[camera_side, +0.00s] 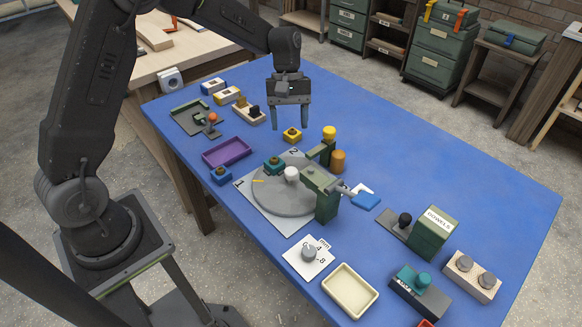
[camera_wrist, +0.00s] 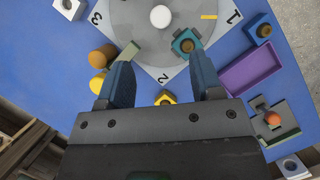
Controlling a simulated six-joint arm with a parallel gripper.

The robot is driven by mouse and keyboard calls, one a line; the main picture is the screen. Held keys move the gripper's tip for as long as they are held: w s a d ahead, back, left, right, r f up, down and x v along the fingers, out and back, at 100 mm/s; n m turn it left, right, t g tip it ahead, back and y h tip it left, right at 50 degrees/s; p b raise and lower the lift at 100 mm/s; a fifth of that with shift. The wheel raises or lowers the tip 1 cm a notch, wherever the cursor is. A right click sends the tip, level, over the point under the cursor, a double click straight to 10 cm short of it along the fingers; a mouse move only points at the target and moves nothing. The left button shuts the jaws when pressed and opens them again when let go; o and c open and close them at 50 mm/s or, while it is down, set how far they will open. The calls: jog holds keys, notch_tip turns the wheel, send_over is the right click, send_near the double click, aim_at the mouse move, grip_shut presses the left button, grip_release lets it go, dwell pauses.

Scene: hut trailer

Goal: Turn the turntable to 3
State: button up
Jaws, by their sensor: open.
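The turntable (camera_side: 285,200) is a grey disc on a white square plate with numbered corners; it also shows in the wrist view (camera_wrist: 140,35). A white round knob (camera_side: 291,174) stands at its centre. The disc's yellow mark (camera_wrist: 208,17) points toward the number 1 (camera_wrist: 233,17). The number 2 (camera_wrist: 165,103) is at the corner nearest my gripper, and 3 (camera_wrist: 97,18) is at the left in the wrist view. A teal block (camera_wrist: 186,45) sits on the disc's edge. My gripper (camera_side: 289,118) is open, empty and pointing down, above the table behind the turntable.
Green upright fixtures (camera_side: 327,198) stand by the disc; one reaches over it. A yellow block (camera_side: 292,135), an orange cylinder (camera_side: 338,161) and a purple tray (camera_side: 227,152) are nearby. A dial plate (camera_side: 309,255) and a cream tray (camera_side: 350,291) are in front. The table's right rear is clear.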

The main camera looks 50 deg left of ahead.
aim_at(291, 171)
jog(key=x, duration=1.2)
jog(key=shift+a+f, duration=0.1)
jog(key=shift+c, duration=0.3)
grip_shut()
